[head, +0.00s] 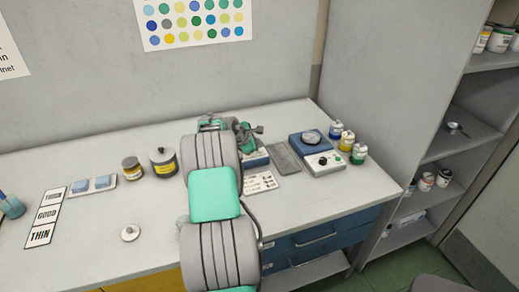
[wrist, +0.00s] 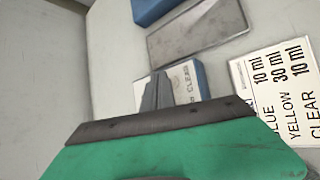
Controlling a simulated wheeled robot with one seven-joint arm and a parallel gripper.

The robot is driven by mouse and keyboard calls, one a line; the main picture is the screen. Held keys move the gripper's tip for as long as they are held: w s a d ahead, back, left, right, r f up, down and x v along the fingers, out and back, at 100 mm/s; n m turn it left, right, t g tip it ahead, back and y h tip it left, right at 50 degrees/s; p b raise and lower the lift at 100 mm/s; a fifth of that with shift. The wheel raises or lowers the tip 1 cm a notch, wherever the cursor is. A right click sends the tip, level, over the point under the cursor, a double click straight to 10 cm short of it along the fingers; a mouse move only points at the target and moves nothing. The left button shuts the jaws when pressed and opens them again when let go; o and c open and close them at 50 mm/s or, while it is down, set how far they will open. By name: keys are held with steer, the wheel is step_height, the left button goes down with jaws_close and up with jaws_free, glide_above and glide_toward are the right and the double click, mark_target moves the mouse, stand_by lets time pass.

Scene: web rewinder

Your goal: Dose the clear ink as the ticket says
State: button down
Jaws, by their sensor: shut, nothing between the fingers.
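The ticket (wrist: 275,95) is a white card on the bench at the right of the wrist view. It reads blue 10 ml, yellow 30 ml, clear 10 ml. It also shows in the head view (head: 260,182). My gripper (wrist: 154,92) is shut and empty, with its dark fingertips in front of a blue-sided block with a white label (wrist: 184,80). The label seems to read CLEAR, partly hidden by the fingers. I cannot tell whether the fingers touch the block. In the head view my arm hides much of this area.
A grey tray (head: 284,158) lies right of the block. Beyond it stand a blue unit with a dish (head: 310,138), a white knobbed panel (head: 325,163) and blue (head: 335,130), yellow (head: 347,140) and green (head: 359,154) jars. Two tins (head: 132,168) (head: 162,162) stand left of my arm.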

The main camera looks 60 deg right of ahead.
steer(key=shift+r, duration=0.25)
steer(key=shift+r+p, duration=1.9)
steer(key=shift+r, duration=0.65)
steer(key=shift+f, duration=0.1)
steer(key=w+a+r+m+t+y, duration=0.15)
steer(key=w+a+r, duration=0.35)
steer(key=w+a, duration=0.55)
steer(key=w+a+r+m+t+y, duration=0.1)
steer(key=w+a+r+t, duration=0.15)
steer(key=a, duration=0.85)
steer(key=w+a+r+m+t+y, duration=0.1)
steer(key=w+a+r, duration=0.2)
steer(key=a, duration=0.8)
steer(key=s+a+m+y, duration=0.1)
steer(key=s+a+y, duration=0.15)
steer(key=a, duration=0.85)
steer(key=s+a+m+y, duration=0.1)
steer(key=s+a, duration=0.2)
steer(key=a, duration=0.7)
steer(key=s+a+f+m+y, duration=0.1)
steer(key=s+a+f+y, duration=0.1)
steer(key=s+a, duration=0.7)
steer(key=a, duration=0.2)
steer(key=shift+s+a, duration=0.3)
steer(key=shift+a, duration=0.1)
